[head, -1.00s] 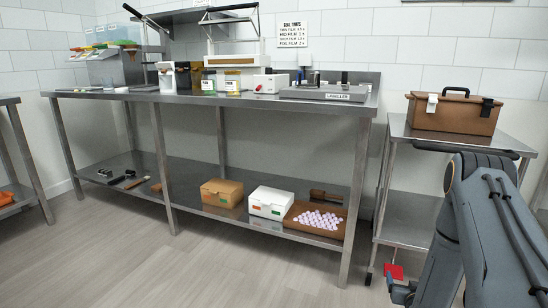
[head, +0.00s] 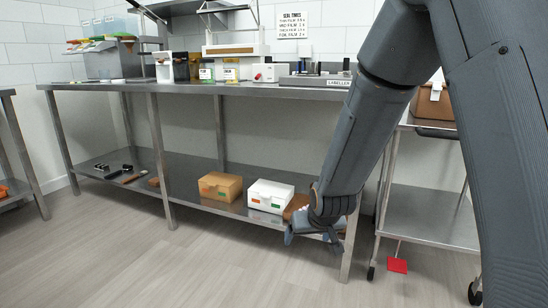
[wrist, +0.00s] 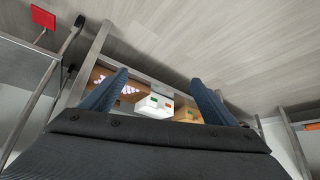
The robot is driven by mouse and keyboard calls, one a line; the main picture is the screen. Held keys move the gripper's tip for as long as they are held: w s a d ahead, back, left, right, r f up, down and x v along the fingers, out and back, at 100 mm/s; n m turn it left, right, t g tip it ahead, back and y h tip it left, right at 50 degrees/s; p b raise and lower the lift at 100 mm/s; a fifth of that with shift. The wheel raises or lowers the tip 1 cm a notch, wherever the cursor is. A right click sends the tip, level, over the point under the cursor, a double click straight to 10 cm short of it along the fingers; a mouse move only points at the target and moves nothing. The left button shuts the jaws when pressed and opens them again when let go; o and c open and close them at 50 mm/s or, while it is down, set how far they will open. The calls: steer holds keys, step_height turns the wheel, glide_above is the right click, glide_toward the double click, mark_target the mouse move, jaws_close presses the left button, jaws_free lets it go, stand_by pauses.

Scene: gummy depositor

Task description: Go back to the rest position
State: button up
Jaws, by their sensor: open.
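My gripper (head: 314,232) hangs low in front of the right end of the steel bench's lower shelf in the head view. In the wrist view its two fingers (wrist: 152,84) are spread wide apart with nothing held between them. My arm reaches down from the top right and hides most of the brown tray. The tray (wrist: 103,82) with pale pink pieces shows partly behind one finger in the wrist view. A white box (head: 270,196) and an orange-brown box (head: 220,187) stand on the lower shelf left of my gripper.
The steel bench (head: 200,88) carries jars, dispensers and a labeller. A side cart (head: 430,215) stands at the right, with a brown case (head: 436,104) on top partly hidden by my arm. A red pedal (head: 397,265) is near the floor. The floor (head: 130,255) in front is clear.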

steer(key=s+a+r+n+g+b, duration=0.1)
steer(key=s+a+r, duration=0.15)
steer(key=s, duration=0.25)
steer(key=s+a+r+g+y, duration=0.1)
steer(key=s+a, duration=0.3)
steer(key=s, duration=0.1)
steer(key=s+a+r+n+g+b, duration=0.1)
steer(key=s+a+r, duration=0.15)
steer(key=s, duration=0.35)
steer(key=s+a+r+n+g+b, duration=0.2)
steer(key=s+n+g, duration=0.15)
steer(key=s, duration=1.55)
steer(key=d+r+m+h+p, duration=0.1)
steer(key=d+r+m+p, duration=0.2)
steer(key=d+r+p, duration=0.7)
steer(key=d+r+m+h+p, duration=0.1)
steer(key=d+r+m+p, duration=0.3)
steer(key=d+r+p, duration=0.6)
step_height(320, 180, up, 8)
steer(key=p, duration=1.7)
steer(key=shift+d, duration=0.3)
